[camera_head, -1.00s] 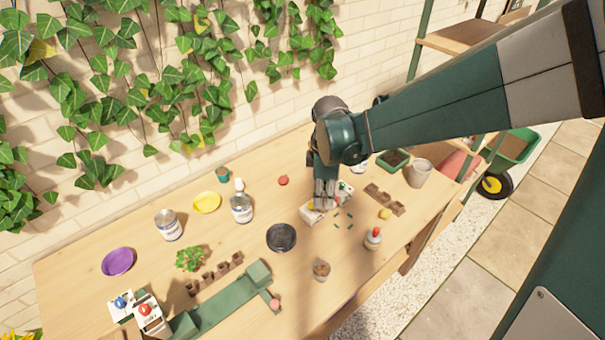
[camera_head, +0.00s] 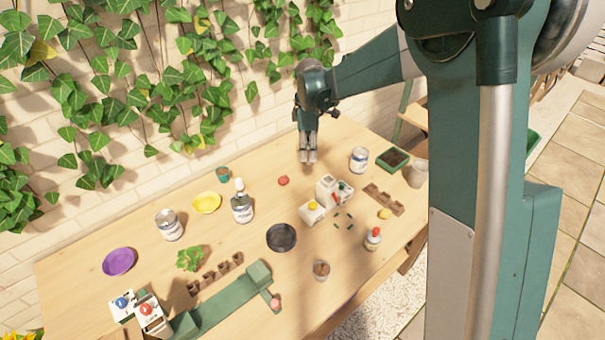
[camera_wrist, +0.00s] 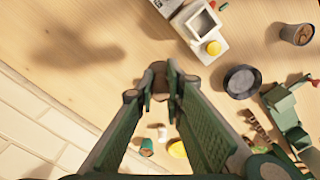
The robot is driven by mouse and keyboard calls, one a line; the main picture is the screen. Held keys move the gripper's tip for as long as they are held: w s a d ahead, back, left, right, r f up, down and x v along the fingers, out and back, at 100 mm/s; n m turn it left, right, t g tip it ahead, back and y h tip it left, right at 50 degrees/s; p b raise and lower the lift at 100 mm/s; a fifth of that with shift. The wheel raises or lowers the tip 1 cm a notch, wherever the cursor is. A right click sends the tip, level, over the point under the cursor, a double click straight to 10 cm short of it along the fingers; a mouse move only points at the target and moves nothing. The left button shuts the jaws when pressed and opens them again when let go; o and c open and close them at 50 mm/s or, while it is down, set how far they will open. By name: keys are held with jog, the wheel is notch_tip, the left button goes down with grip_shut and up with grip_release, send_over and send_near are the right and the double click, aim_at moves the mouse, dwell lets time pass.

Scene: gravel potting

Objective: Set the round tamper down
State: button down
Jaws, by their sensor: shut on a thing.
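My gripper (camera_head: 308,158) hangs with its fingers down above the back part of the table, left of the white boxes. In the wrist view its two long fingers (camera_wrist: 160,85) come close together at the tips. They are shut on a small brown round piece (camera_wrist: 157,68), which I take to be the round tamper. The fingers hide most of it, and it is too small to make out in the head view. Its exact height above the table is hard to judge.
White boxes (camera_head: 311,213) stand right of my gripper. A small red disc (camera_head: 283,180) lies left of it. A black saucer (camera_head: 281,237) lies in front. Bare wood (camera_wrist: 85,55) lies on the wall side.

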jog(key=w+a+f, duration=0.1)
jog(key=w+a, duration=0.2)
jog(key=w, duration=0.9)
jog(key=shift+s+f, duration=0.15)
jog(key=shift+f, duration=1.2)
jog(key=shift+s+f, duration=0.1)
jog(key=shift+f, duration=1.25)
jog(key=shift+f, duration=0.1)
jog(key=shift+f, duration=3)
jog(key=shift+f, duration=1.9)
jog(key=shift+f+b, duration=0.2)
jog(key=shift+b, duration=0.2)
jog(key=c, duration=2.4)
grip_release()
